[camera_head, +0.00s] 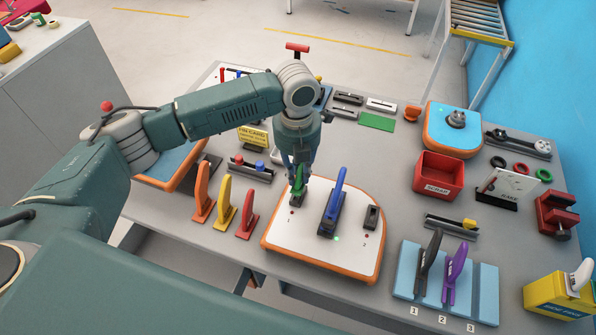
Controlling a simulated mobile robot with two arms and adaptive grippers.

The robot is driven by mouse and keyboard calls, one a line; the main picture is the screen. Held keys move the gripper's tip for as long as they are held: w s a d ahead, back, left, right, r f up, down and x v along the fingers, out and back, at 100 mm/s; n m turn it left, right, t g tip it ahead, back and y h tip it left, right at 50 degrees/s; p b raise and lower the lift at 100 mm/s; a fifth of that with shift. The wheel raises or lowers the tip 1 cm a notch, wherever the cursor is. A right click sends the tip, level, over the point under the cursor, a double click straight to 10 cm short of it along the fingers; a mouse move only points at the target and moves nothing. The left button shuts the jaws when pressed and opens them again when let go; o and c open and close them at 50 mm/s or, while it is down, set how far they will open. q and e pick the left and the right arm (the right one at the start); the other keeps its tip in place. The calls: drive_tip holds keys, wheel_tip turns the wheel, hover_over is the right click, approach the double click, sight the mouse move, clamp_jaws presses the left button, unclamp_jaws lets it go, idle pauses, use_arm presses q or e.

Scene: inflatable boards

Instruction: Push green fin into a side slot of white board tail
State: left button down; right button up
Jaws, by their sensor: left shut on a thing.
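The white board tail (292,243), edged in orange, lies on the table in the middle of the view. A blue fin (335,200) stands upright in a dark base at its middle. An empty dark side slot (371,217) shows on its right side. My left gripper (299,176) points down over the board's left side and is shut on the green fin (297,192). The green fin is upright at the left-side spot; its foot is dark there, and I cannot tell how deep it sits. My right gripper is not in view.
Orange (203,192), yellow (224,205) and red (247,215) fins stand left of the board. A blue rack (405,277) with black (428,260) and purple (453,272) fins is at right. A red scrap bin (438,176) stands behind it.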

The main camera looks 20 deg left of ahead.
sight(298, 180)
use_arm(q)
drive_tip(key=shift+p, duration=0.45)
drive_tip(key=shift+p, duration=0.35)
idle(0.4)
drive_tip(key=shift+f+b, duration=0.5)
drive_tip(key=shift+f, duration=1.1)
drive_tip(key=c, duration=1.5)
unclamp_jaws()
wheel_tip(298, 180, up, 12)
drive_tip(key=shift+a, duration=0.1)
drive_tip(key=shift+f, duration=0.1)
